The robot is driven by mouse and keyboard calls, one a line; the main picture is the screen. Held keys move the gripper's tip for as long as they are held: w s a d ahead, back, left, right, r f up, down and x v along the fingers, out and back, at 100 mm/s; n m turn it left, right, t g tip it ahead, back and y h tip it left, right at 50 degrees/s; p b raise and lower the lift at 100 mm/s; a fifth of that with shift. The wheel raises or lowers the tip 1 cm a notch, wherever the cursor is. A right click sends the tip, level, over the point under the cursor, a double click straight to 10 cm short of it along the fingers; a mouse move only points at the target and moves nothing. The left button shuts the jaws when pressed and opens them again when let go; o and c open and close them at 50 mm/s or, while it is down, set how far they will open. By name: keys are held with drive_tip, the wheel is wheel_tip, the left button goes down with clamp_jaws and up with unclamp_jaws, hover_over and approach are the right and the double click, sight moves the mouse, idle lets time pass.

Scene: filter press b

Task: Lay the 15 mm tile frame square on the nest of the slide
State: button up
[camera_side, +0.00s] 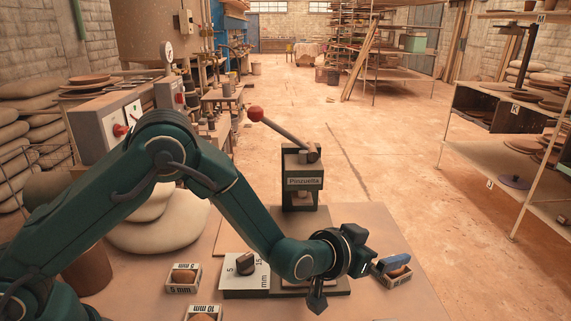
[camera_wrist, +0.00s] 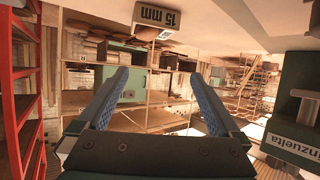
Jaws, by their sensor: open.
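The 15 mm tile frame (camera_wrist: 158,17), a pale frame with its label upside down, shows at the top of the wrist view, beyond my fingertips. In the side view, a frame with a brown middle (camera_side: 397,277) sits at the table's right, its label hidden. My gripper (camera_side: 388,264) is right at this frame, its blue fingers partly covering it. In the wrist view my gripper (camera_wrist: 160,74) is open, with nothing between the blue fingers. The slide (camera_side: 335,292) shows only as a dark edge below my wrist; its nest is mostly hidden by my arm.
The press (camera_side: 302,180) with its red-knobbed lever stands behind my forearm. A dial plate (camera_side: 246,281) marked 5 and 15 mm lies left of the slide. The 5 mm frame (camera_side: 183,279) and 10 mm frame (camera_side: 203,314) lie further left. The table's right front is clear.

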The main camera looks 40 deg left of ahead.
drive_tip(key=shift+m+g, duration=0.3)
drive_tip(key=shift+g, duration=0.1)
drive_tip(key=f, duration=0.1)
drive_tip(key=s+f, duration=0.1)
drive_tip(key=d+f, duration=0.1)
drive_tip(key=shift+s+f, duration=0.25)
drive_tip(key=shift+f, duration=0.05)
drive_tip(key=shift+w+d+f, duration=0.1)
drive_tip(key=shift+d+f, duration=0.05)
drive_tip(key=shift+d, duration=0.05)
drive_tip(key=shift+x, duration=2.3)
clamp_jaws()
